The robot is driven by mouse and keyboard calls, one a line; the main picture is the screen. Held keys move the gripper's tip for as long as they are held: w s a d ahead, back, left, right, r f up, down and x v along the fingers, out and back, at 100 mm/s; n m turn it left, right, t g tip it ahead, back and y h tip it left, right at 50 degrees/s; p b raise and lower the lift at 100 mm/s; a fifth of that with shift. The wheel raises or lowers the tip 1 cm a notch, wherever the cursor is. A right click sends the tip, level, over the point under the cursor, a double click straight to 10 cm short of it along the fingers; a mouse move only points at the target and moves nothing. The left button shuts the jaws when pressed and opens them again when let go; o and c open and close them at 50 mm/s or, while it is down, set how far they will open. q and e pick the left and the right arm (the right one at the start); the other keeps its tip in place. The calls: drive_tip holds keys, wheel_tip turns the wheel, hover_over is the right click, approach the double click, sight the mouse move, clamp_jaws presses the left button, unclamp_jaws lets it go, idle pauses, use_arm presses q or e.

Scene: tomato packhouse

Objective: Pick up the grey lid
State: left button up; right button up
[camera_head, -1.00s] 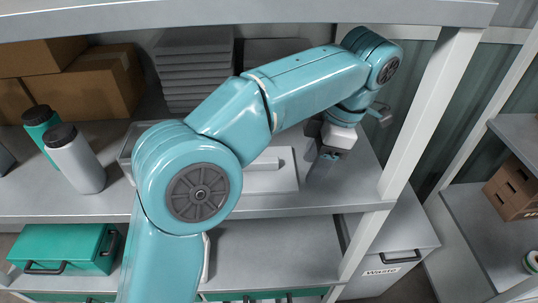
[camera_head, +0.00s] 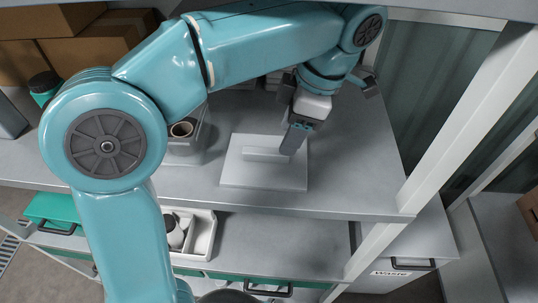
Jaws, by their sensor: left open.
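The grey lid (camera_head: 258,177) is a flat, light grey square plate with a raised bar handle across its middle. It lies flat on the grey shelf. My left gripper (camera_head: 293,139) is open, pointing down over the right part of the lid, close to the right end of the handle. The view does not settle whether a finger touches the handle. The wrist and fingers hide the lid's back right corner. My right gripper is not in view.
Cardboard boxes (camera_head: 85,45) are at the back left. A white shelf post (camera_head: 450,130) rises at the right. The shelf is clear right of the lid.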

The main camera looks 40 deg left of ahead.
sight(267, 151)
use_arm(q)
drive_tip(key=shift+s+a, duration=0.8)
drive_tip(key=shift+a, duration=0.25)
drive_tip(key=shift+s+a+f, duration=0.1)
drive_tip(key=shift+s+a, duration=0.05)
drive_tip(key=shift+a, duration=0.1)
drive_tip(key=x, duration=0.3)
drive_tip(key=shift+d+f, duration=0.1)
drive_tip(key=shift+f, duration=0.3)
drive_tip(key=shift+a+f, duration=0.25)
drive_tip(key=shift+f, duration=0.2)
drive_tip(key=shift+d, duration=0.1)
drive_tip(key=shift+f+b, duration=0.15)
drive_tip(key=shift+b, duration=0.2)
clamp_jaws()
